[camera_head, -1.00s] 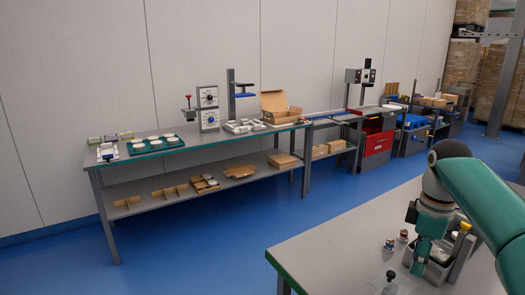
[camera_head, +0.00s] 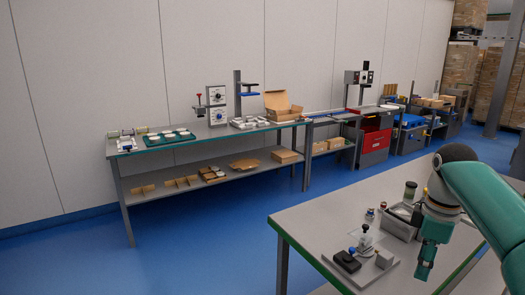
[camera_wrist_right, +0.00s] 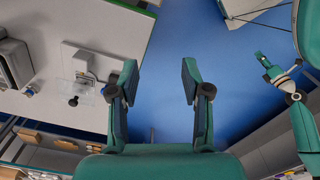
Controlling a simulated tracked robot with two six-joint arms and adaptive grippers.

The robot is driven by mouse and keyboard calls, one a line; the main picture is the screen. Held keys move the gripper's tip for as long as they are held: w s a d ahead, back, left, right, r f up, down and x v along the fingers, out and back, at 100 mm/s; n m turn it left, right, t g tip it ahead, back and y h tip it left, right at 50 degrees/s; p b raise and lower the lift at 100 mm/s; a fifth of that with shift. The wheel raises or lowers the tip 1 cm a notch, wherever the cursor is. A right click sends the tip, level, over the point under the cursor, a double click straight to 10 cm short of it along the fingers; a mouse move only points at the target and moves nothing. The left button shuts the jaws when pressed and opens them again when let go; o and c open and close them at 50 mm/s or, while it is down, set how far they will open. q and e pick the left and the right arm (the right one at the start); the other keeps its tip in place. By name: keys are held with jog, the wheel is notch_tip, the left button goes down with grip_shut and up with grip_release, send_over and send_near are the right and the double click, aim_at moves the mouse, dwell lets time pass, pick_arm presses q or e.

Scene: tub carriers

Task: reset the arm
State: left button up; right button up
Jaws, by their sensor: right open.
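My right gripper (camera_head: 425,262) hangs fingers down at the right edge of the near table, in front of the grey tub. In the right wrist view the right gripper (camera_wrist_right: 160,80) is open, with two teal fingers well apart and only blue floor between them. It holds nothing. A second teal arm shows at the right of that view; its end, which looks like my left gripper (camera_wrist_right: 266,64), is too small to read. The head view does not show the left gripper.
The near table (camera_head: 310,212) carries a grey tub (camera_head: 398,228), a dark green jar (camera_head: 410,191), small jars (camera_head: 370,214) and a plate with a black-knobbed fixture (camera_head: 365,235). A long bench (camera_head: 225,137) with trays and boxes stands along the wall. Blue floor lies between.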

jog(key=a+f+m+y, duration=0.1)
jog(key=a+f, duration=0.3)
jog(key=f, duration=0.6)
jog(key=a+f+m+y, duration=0.15)
jog(key=a+f, duration=0.35)
jog(key=f, duration=0.6)
jog(key=a+f+m, duration=0.2)
jog(key=a+f, duration=0.2)
jog(key=f, duration=0.6)
jog(key=s+a+f+m, duration=0.2)
jog(key=s+f, duration=0.2)
jog(key=s, duration=0.3)
jog(key=s+a+f+m+y, duration=0.1)
jog(key=s+a+f+m, duration=0.2)
jog(key=s, duration=0.5)
jog(key=s+a+f+m, duration=0.3)
jog(key=s+f, duration=0.3)
jog(key=s, duration=0.2)
jog(key=shift+s+a+t, duration=0.15)
jog(key=shift+t, duration=0.15)
